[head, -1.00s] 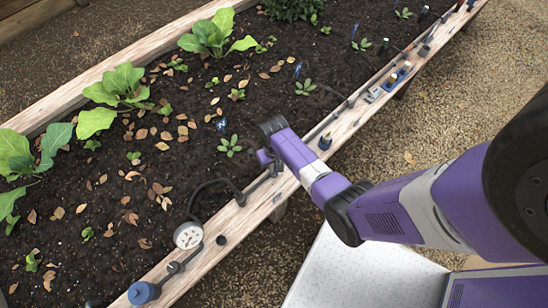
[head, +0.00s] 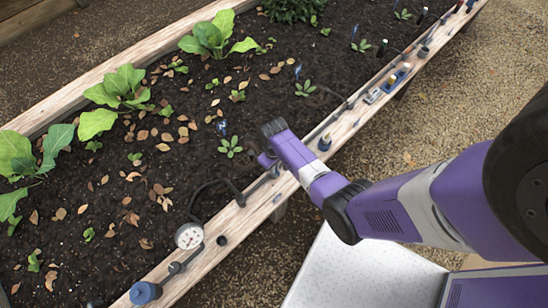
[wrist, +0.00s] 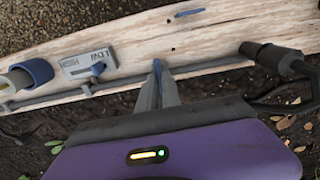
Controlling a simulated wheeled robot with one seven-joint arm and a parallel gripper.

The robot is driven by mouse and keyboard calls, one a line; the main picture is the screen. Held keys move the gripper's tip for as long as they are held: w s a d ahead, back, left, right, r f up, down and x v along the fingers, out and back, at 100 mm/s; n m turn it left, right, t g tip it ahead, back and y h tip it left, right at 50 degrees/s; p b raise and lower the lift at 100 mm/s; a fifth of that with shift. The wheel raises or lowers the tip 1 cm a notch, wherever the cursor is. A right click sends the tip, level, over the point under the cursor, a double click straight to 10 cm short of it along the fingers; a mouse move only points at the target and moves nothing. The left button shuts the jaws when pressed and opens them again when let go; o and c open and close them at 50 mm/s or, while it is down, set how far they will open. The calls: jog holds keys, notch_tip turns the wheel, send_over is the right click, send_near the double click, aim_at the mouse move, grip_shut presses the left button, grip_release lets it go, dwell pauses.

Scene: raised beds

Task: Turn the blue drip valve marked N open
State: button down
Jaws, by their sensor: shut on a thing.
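In the wrist view my gripper (wrist: 158,82) is shut, its two grey fingers close together around a thin blue lever (wrist: 157,66). The lever stands over a dark pipe along the pale plank; its base is mostly hidden by the fingers. I cannot read a letter N on or beside it. In the head view my purple arm reaches to the bed's near rim, and my gripper (head: 272,168) is small and partly hidden there. The lever cannot be made out in that view.
A LOW/HIGH plate (wrist: 88,62) with a blue toggle and a blue-capped fitting (wrist: 36,72) sit left of the lever in the wrist view. A dark connector (wrist: 275,58) is at right. The head view shows a gauge (head: 189,236), a blue knob (head: 145,292) and planted soil (head: 200,170).

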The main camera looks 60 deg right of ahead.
jog(key=c, duration=1.5)
grip_release()
jog(key=shift+c, duration=0.2)
jog(key=shift+r, duration=0.1)
notch_tip(320, 180, up, 8)
jog(key=shift+f+p, duration=0.2)
jog(key=shift+p, duration=0.7)
